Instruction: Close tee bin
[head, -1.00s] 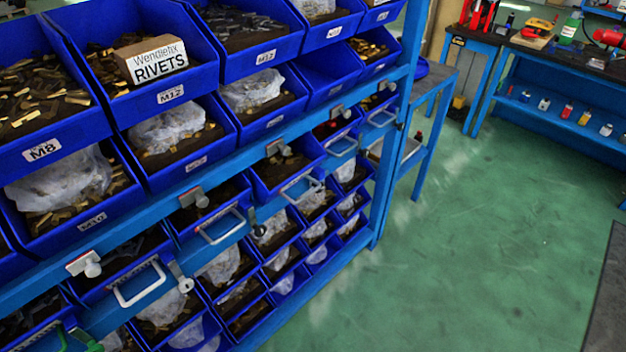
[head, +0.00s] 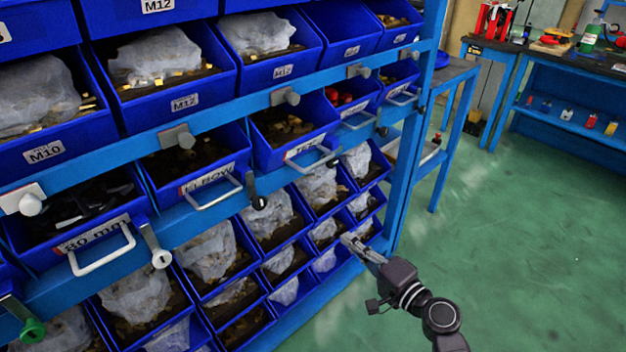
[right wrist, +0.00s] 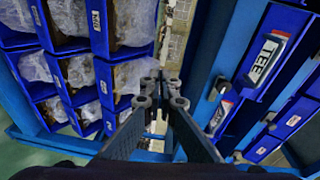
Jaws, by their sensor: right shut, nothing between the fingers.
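The tee bin (head: 290,128) is a blue drawer with a white label and a pale loop handle, in the row under the rack's blue rail. It sticks out toward me with dark and brassy parts inside. In the right wrist view its label (right wrist: 264,58) shows at the right. My right gripper (head: 350,241) is shut and empty, below and to the right of the bin, in front of the small lower bins. In the right wrist view my right gripper (right wrist: 160,92) points between the bins, not touching the tee bin. My left gripper is out of view.
The elbow bin (head: 190,165) is left of the tee bin; a bin with red parts (head: 345,100) is to its right. Knobs and a black-tipped lever (head: 257,200) jut from the rack. The green floor (head: 510,240) at the right is clear.

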